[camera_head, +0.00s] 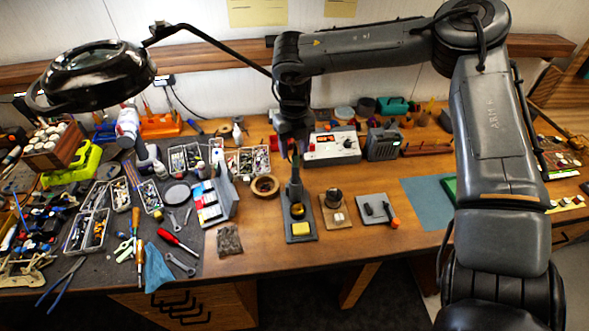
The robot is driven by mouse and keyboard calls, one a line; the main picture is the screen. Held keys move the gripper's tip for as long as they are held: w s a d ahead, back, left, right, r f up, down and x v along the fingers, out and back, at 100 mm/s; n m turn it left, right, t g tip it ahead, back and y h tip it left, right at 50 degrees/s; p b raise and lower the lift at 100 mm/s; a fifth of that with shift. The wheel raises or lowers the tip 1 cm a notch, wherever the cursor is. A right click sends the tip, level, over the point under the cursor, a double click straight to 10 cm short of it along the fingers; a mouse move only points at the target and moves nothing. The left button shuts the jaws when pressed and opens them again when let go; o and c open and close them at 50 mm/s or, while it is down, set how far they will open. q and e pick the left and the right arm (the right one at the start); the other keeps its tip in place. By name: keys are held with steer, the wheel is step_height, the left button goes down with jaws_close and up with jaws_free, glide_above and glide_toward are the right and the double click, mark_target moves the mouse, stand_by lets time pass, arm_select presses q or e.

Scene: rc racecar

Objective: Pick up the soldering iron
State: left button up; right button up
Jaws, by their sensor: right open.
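A soldering stand (300,226) with a yellow sponge sits on the bench near the middle. A dark upright piece (294,186), which looks like the soldering iron in its holder, rises at the back of the stand. Its upper part is close under my gripper, and I cannot tell whether they touch. My right gripper (292,157) is open and points down just above that piece. My right arm reaches in from the right and hides part of the bench. My left gripper is not in view.
A white control box (331,147) stands just right of the gripper. A tape roll (265,186) and a paint set (213,201) lie left of the stand. Small pads with parts lie to its right. A magnifier lamp (97,76) hangs at upper left. The front middle bench is clear.

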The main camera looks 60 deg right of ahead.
mark_target(295, 175)
steer(key=shift+s+f+p, duration=0.1)
steer(key=shift+f+p, duration=0.25)
steer(key=shift+f, duration=0.2)
step_height(295, 175, down, 3)
steer(key=shift+s+f+p, duration=0.1)
steer(key=shift+s+p, duration=0.05)
steer(key=shift+p, duration=0.4)
steer(key=shift+f, duration=0.5)
steer(key=shift+c, duration=0.3)
jaws_close()
